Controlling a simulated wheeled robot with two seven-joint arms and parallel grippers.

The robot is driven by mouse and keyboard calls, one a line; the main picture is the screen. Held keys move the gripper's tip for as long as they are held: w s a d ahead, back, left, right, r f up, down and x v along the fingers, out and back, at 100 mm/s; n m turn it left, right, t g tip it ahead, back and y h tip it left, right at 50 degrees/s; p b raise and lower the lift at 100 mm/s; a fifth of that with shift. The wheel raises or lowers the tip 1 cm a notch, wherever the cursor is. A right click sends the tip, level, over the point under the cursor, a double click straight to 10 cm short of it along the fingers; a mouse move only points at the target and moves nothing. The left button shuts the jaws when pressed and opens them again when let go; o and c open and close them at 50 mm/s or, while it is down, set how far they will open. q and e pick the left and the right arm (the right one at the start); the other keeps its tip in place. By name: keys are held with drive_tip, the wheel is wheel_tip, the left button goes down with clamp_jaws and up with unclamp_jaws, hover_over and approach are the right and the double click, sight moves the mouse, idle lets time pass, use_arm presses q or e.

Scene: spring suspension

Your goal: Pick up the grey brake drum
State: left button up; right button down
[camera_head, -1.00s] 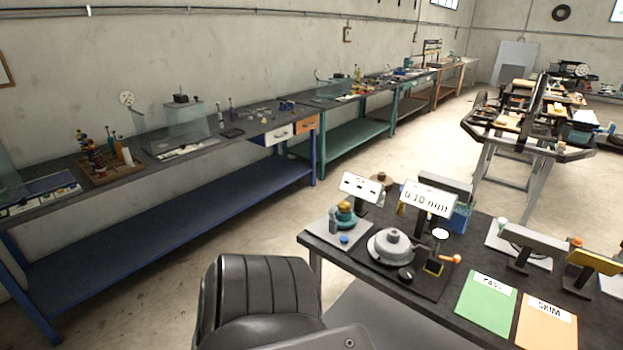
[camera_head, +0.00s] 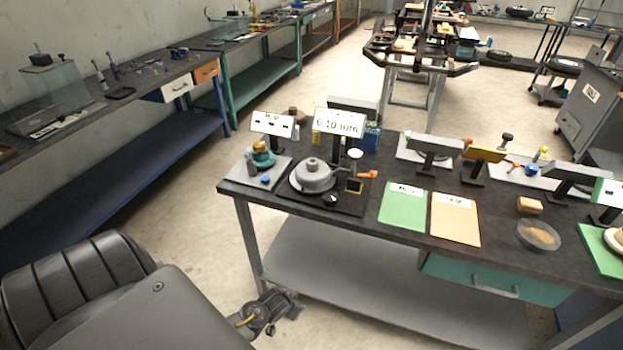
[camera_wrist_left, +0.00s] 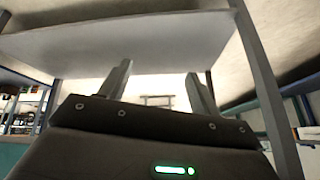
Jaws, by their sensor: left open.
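The grey brake drum (camera_head: 313,176) sits on a dark base near the left end of the dark-topped bench (camera_head: 360,218), with a raised hub on top. My left gripper (camera_head: 283,305) is low at the bottom of the head view, beside the bench's left leg and well below the drum. In the left wrist view my left gripper (camera_wrist_left: 160,80) has its two fingers apart with nothing between them, under a grey shelf (camera_wrist_left: 130,38). The drum does not show in that view. My right gripper is in neither view.
A small plate with a teal-topped part (camera_head: 263,156) stands left of the drum. A gauge display (camera_head: 338,122) stands behind it, and an orange-tipped handle (camera_head: 367,174) is to its right. Green (camera_head: 403,208) and orange (camera_head: 455,220) cards lie further right. The bench has a lower shelf (camera_head: 390,300).

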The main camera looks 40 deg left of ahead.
sight(310, 165)
use_arm(q)
drive_tip(key=w+a+r+n+t+b, duration=0.1)
drive_tip(key=w+r, duration=0.3)
drive_tip(key=r, duration=0.4)
drive_tip(key=w+a+r+t+y, duration=0.1)
drive_tip(key=w+a+r+t, duration=0.15)
drive_tip(key=r, duration=0.55)
drive_tip(key=w+a+r+n+t+b, duration=0.1)
drive_tip(key=w+r, duration=0.4)
drive_tip(key=r, duration=0.4)
drive_tip(key=w+a+r+n+t+y, duration=0.1)
drive_tip(key=w+a+r+t, duration=0.1)
drive_tip(key=w+a+r, duration=0.3)
drive_tip(key=w+a+r+n+t+y, duration=0.1)
drive_tip(key=w+a+r, duration=0.15)
drive_tip(key=r, duration=0.45)
drive_tip(key=x, duration=0.4)
drive_tip(key=shift+w+p, duration=0.35)
drive_tip(key=shift+w, duration=0.25)
drive_tip(key=p+x, duration=0.1)
drive_tip(key=x, duration=0.4)
drive_tip(key=shift+d+f+p, duration=0.1)
drive_tip(key=shift+f+p, duration=0.05)
drive_tip(key=shift+p, duration=0.15)
